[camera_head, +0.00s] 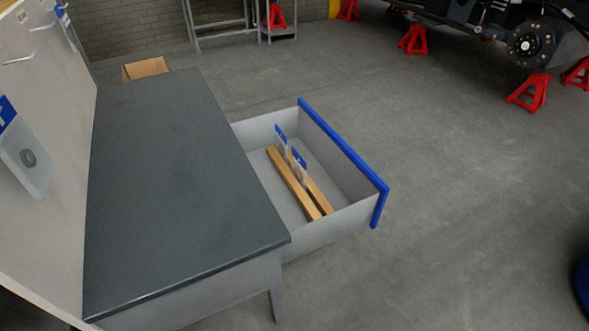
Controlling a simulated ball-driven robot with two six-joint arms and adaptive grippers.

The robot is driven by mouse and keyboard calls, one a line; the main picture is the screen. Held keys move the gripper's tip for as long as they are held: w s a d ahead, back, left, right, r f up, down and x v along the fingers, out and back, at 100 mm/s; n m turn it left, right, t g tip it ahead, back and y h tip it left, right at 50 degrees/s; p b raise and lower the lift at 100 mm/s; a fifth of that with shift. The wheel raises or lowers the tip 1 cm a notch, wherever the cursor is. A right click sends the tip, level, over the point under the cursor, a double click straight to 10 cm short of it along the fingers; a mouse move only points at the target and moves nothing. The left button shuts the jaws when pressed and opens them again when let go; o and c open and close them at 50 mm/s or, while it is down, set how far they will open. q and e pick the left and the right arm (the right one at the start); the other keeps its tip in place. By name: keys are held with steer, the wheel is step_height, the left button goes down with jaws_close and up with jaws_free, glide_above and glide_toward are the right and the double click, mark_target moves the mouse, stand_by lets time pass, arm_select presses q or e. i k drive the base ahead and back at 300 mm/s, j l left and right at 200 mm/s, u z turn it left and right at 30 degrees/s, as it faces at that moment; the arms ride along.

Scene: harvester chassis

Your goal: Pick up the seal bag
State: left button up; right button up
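A clear bag with a blue header (25,168) and a dark ring inside hangs on the upright panel at the far left; the picture edge cuts it off. Two small bags with blue and white headers stand in the open drawer: one farther back (281,136) and one nearer (299,160). They stand upright at the wooden strips (293,184). Their contents are too small to make out, so I cannot tell which bag is the seal bag. Neither of my grippers is in view.
The drawer (345,155) with a blue front is pulled out of the grey-topped bench (175,180), which is bare. An open cardboard box (146,69) stands behind it. Red jack stands (529,92) and the chassis (480,22) are at back right. The floor right of the drawer is clear.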

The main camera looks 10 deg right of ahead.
mark_target(298, 168)
steer(key=i+l+u, duration=0.1)
steer(key=l+u, duration=0.35)
steer(key=l, duration=0.3)
steer(key=l+u, duration=0.5)
steer(key=l, duration=0.25)
